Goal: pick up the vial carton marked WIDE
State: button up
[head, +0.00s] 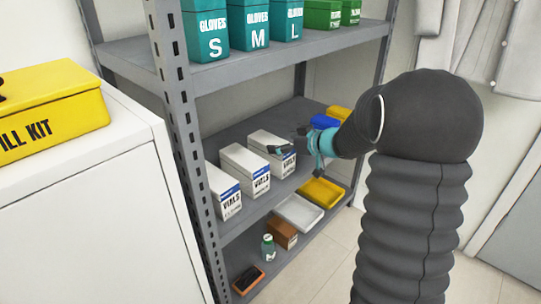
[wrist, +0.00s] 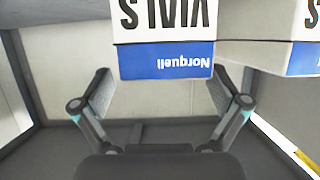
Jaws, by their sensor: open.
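Three white vial cartons with blue bands stand in a row on the middle shelf in the head view: the left one (head: 223,190), the middle one (head: 245,170) and the right one (head: 266,147). Their small lower print is too small to read, so I cannot tell which says WIDE. My gripper (head: 281,149) is in front of the right carton, partly covering it. In the wrist view, my gripper (wrist: 160,80) is open and empty.
A white tray (head: 298,212), a yellow tray (head: 322,192), a brown box (head: 282,234) and a bottle (head: 268,248) are on the lower shelf. A blue bin (head: 323,121) is behind my gripper. The upper shelf (head: 250,62) with glove boxes overhangs the cartons. A rack post (head: 180,130) stands at left.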

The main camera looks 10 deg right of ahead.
aim_at(272, 141)
jog(key=x, duration=0.4)
jog(key=shift+a+b, duration=0.35)
jog(key=shift+a, duration=0.05)
jog(key=shift+r, duration=0.1)
jog(key=c, duration=1.7)
